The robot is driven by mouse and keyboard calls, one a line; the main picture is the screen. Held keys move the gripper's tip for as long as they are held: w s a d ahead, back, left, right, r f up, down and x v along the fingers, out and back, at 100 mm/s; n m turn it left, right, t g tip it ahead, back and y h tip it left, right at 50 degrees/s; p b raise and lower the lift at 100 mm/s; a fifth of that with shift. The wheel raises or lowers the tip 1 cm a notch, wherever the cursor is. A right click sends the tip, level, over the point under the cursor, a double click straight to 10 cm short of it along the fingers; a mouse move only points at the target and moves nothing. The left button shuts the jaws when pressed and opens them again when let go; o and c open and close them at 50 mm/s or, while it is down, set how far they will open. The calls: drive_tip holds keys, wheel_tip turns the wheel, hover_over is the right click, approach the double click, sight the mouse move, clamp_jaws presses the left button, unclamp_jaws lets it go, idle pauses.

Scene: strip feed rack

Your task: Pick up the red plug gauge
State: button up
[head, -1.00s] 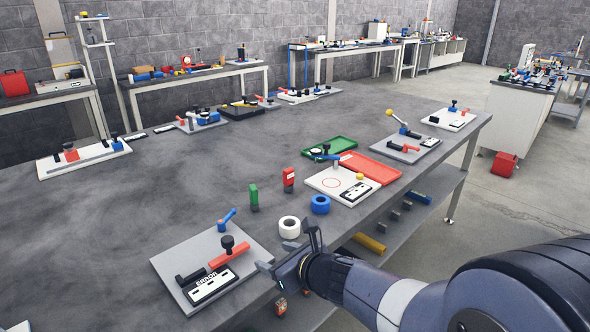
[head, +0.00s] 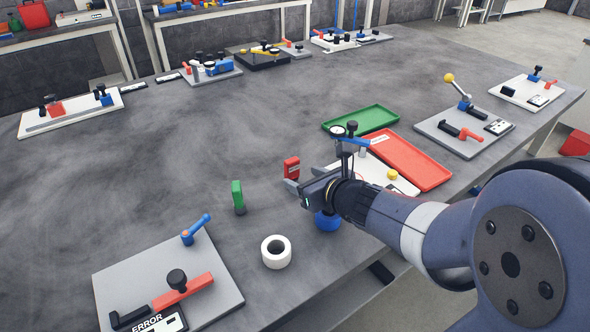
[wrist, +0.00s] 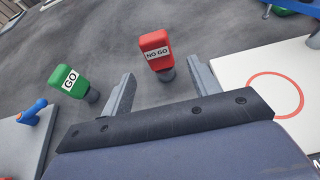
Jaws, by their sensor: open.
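The red plug gauge (head: 291,168) stands upright on the grey table. In the wrist view the red plug gauge (wrist: 156,52) has a white "NO GO" label and a dark lower end. My gripper (head: 297,189) is open and empty, low over the table on the near side of the gauge. In the wrist view my gripper's fingers (wrist: 160,84) point towards the gauge, which shows between and just beyond their tips. The gauge's lower part is partly hidden by my gripper in the head view.
A green "GO" gauge (head: 238,196) stands to the left. A white tape roll (head: 276,252) and a blue roll (head: 328,222) are near the table's front. A white board (wrist: 270,85) with a red circle lies to the right. Red (head: 443,176) and green trays (head: 389,113) lie behind.

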sight(294, 173)
drive_tip(key=b+x, duration=0.1)
drive_tip(key=x, duration=0.7)
drive_tip(key=c, duration=1.2)
